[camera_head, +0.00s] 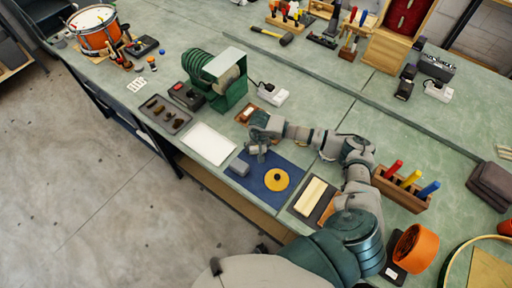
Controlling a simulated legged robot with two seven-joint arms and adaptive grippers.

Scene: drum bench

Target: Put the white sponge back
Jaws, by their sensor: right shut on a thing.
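My right gripper (258,152) is above the upper left part of the blue mat (298,176). Its jaws are shut on a small pale grey-white thing, probably the white sponge; it is small and partly hidden by the fingers, so I cannot tell its shape. A yellow disc (276,179) with a dark centre lies on the mat. A grey block (239,167) lies at the mat's left edge. A flat white tray (208,144) is on the bench left of the gripper. My left gripper is not in view.
A green machine (228,94) stands beyond the gripper. A dark tray with small parts (165,114) is at left. A board with a pale wooden block (311,195) and a wooden rack with coloured handles (402,187) are at right. The bench's front edge is close.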

